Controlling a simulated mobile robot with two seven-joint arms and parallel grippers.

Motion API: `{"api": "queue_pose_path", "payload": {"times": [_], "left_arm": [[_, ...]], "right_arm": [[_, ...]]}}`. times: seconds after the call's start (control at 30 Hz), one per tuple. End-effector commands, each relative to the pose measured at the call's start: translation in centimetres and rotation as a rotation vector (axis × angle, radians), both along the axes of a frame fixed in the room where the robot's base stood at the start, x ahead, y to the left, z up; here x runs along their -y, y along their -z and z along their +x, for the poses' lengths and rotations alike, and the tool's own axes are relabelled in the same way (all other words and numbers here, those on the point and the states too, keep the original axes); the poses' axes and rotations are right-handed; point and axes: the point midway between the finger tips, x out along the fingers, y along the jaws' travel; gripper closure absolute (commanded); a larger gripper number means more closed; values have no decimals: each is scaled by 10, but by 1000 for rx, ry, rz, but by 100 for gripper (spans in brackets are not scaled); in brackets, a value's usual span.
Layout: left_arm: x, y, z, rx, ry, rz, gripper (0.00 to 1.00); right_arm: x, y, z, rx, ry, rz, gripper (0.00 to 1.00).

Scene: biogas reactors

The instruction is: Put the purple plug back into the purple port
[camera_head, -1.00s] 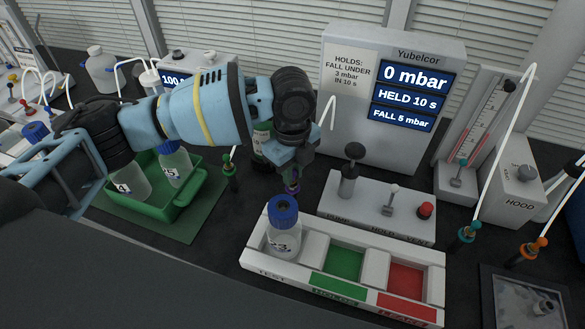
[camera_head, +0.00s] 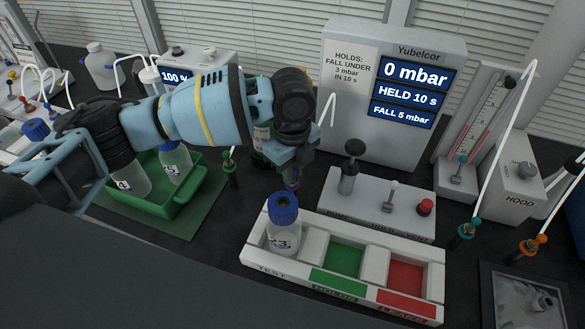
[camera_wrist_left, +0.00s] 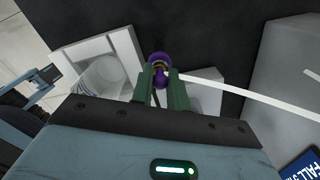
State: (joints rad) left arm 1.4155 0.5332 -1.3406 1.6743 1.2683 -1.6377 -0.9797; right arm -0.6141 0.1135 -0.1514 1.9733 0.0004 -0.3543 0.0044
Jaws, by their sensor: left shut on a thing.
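My left gripper (camera_head: 291,178) is over the dark bench, behind the blue-capped bottle 3 (camera_head: 284,232). Its green fingers are shut on the purple plug (camera_wrist_left: 160,66), which shows clearly at the fingertips in the left wrist view. A white tube (camera_wrist_left: 240,93) runs off to the right from beside the plug. I cannot make out a separate purple port. My right gripper is not in view.
Bottle 3 stands in the TEST place of the white tray (camera_head: 262,262), with green and red compartments beside it. A grey control box (camera_head: 385,222) and the Yubelcor display (camera_head: 440,52) stand behind. Teal (camera_head: 467,231) and orange (camera_head: 533,244) plugs are at right, a green crate (camera_head: 160,205) at left.

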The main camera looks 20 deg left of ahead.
Motion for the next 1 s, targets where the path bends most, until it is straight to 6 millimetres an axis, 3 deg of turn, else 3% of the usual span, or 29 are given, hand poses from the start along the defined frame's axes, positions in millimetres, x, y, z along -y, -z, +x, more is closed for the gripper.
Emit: {"api": "queue_pose_path", "payload": {"times": [0.07,0.1,0.27,0.63,1.0], "left_arm": [[0,0,0,0,0,0,100],[0,0,0,0,0,0,80],[0,0,0,0,0,0,59],[0,-2,0,1,0,0,58],[0,-59,0,4,0,-2,58]], "right_arm": [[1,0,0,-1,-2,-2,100],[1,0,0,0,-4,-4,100],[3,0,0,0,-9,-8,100],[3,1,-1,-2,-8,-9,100],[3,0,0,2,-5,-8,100]]}}
